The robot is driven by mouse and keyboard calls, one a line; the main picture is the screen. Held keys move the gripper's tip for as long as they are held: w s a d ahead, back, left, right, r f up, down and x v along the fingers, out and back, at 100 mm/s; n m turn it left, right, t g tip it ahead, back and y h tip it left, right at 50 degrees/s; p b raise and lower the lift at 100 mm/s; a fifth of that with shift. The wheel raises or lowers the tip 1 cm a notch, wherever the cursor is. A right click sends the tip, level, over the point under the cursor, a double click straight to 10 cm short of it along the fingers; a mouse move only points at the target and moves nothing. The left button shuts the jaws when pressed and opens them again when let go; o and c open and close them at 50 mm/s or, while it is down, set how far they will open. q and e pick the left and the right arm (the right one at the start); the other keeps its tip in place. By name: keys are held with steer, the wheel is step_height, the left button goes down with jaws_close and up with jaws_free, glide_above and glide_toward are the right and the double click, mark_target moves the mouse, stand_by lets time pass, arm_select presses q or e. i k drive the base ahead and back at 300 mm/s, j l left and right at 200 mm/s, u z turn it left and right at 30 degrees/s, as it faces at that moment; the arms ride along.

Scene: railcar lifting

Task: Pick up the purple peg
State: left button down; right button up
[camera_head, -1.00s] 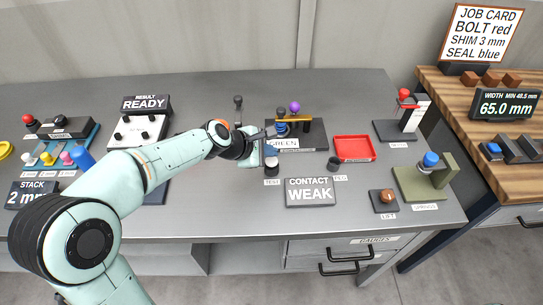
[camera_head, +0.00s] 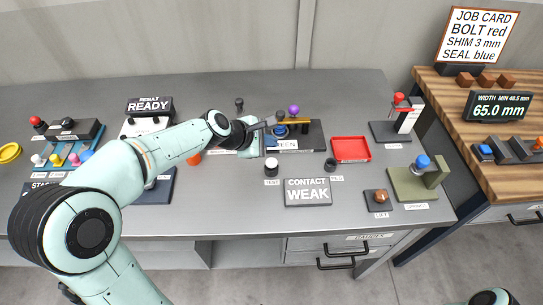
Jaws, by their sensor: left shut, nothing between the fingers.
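The purple peg (camera_head: 293,110) shows as a round purple top among the parts on a dark stand (camera_head: 314,140) at the back middle of the grey table. A yellow bar (camera_head: 297,122) lies just below it, and a blue-topped part (camera_head: 281,131) is to its left. My left gripper (camera_head: 270,123) is shut and empty, with its tips just left of the stand's parts and apart from the purple top. The peg's lower part is hidden. My right gripper is not in view.
A red tray (camera_head: 351,149) lies right of the stand. A black button (camera_head: 331,164) and the CONTACT WEAK sign (camera_head: 308,191) stand in front. A red-topped gauge (camera_head: 399,98) stands farther right. The back of the table is mostly clear.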

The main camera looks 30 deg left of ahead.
mark_target(293, 110)
steer(key=k, duration=1)
